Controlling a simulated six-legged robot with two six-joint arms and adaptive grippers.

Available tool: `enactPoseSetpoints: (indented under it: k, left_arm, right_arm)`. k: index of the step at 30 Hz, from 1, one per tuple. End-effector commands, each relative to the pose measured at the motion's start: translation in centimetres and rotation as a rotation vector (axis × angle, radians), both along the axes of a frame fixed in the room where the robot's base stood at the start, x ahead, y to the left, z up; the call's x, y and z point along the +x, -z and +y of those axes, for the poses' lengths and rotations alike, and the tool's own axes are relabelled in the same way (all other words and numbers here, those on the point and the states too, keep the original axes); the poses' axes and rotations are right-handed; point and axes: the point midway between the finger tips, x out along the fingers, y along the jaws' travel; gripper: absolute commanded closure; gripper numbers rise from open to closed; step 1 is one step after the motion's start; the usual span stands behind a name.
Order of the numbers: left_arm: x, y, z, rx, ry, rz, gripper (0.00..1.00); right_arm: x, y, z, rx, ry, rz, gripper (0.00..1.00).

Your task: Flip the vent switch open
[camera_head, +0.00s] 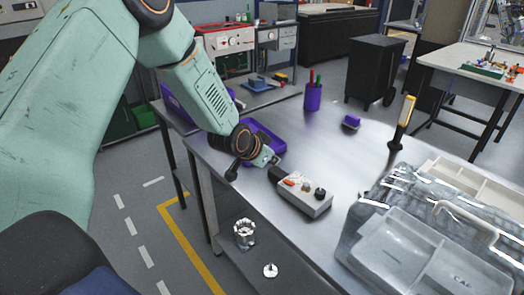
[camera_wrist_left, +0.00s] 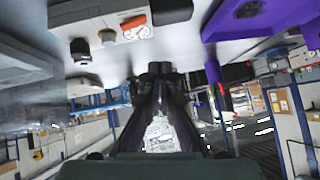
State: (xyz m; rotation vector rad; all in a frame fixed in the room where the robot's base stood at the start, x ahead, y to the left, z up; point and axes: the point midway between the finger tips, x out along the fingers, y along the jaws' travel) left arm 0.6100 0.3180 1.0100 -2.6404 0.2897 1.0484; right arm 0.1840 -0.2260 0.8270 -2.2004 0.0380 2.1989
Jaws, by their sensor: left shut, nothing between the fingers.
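A grey control box (camera_head: 308,198) lies on the metal table. Its top carries an orange-red part (camera_head: 290,181), a dark knob (camera_head: 320,193) and small controls between them; a black block (camera_head: 279,173) adjoins its far left end. I cannot tell which control is the vent switch or how it is set. My left gripper (camera_head: 272,161) is shut and empty, just beyond the box's black end, apart from the controls. In the left wrist view, the shut fingers (camera_wrist_left: 160,69) point toward the box (camera_wrist_left: 105,40), seen at the top left. My right gripper is not in view.
A purple tray (camera_head: 267,135) lies beside my left gripper. A clear, shiny plastic case (camera_head: 410,255) fills the table's right front. A purple cup (camera_head: 313,97) with pens, a purple block (camera_head: 351,122) and an upright yellow-and-black tool (camera_head: 404,112) stand farther back. The table between them is clear.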

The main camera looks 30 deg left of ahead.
Motion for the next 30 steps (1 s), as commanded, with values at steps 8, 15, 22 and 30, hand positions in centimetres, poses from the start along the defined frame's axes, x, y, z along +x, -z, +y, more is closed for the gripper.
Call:
enactPoseSetpoints:
  k: [8,15,22,30]
  left_arm:
    - [-2.4,-2.8,1.2,-0.001,-0.002,0.0,1.0]
    - [-2.8,-3.1,1.4,0.0,0.0,0.0,1.0]
    - [-2.8,-3.0,1.5,0.001,0.001,0.0,1.0]
    - [-2.7,-3.1,1.5,-0.011,-0.011,-0.001,1.0]
  right_arm:
    - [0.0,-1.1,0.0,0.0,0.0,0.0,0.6]
    - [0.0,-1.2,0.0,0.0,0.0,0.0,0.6]
    - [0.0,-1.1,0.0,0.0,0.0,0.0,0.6]
    - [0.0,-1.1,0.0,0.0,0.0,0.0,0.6]
